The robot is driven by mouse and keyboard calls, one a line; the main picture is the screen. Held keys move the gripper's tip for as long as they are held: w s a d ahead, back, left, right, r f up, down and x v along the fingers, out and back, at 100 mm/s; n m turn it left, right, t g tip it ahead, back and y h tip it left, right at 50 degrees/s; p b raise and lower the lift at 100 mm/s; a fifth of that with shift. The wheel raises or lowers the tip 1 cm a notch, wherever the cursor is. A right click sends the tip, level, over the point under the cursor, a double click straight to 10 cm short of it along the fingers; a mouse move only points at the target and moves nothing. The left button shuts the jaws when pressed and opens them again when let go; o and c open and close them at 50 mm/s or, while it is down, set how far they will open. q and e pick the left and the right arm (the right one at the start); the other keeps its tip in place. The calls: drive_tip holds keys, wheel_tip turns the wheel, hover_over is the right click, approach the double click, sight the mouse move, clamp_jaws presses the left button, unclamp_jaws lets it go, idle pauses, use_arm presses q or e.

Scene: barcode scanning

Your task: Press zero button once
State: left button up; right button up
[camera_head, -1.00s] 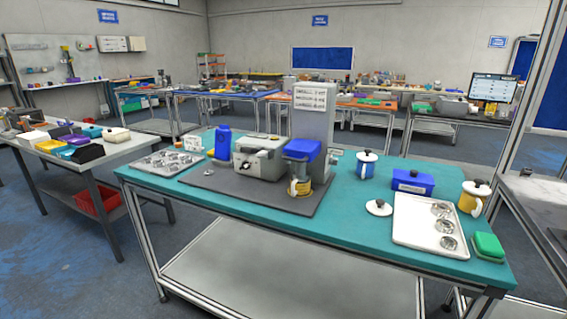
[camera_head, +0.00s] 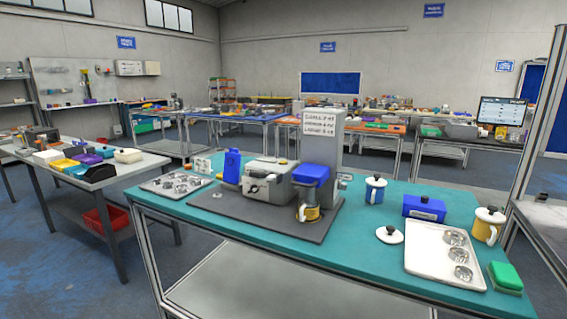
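A grey machine (camera_head: 268,180) stands on a dark mat (camera_head: 232,218) on the teal-topped table (camera_head: 330,250). A tall grey panel (camera_head: 321,140) with lines of printed text rises behind it. No zero button can be made out at this distance. Neither of my grippers is in view.
A blue container (camera_head: 232,167) and a metal tray (camera_head: 177,184) are on the table's left. On the right are a blue box (camera_head: 424,208), a white tray (camera_head: 420,258), a green block (camera_head: 505,276) and mugs. A grey side table (camera_head: 75,185) stands left, with floor between.

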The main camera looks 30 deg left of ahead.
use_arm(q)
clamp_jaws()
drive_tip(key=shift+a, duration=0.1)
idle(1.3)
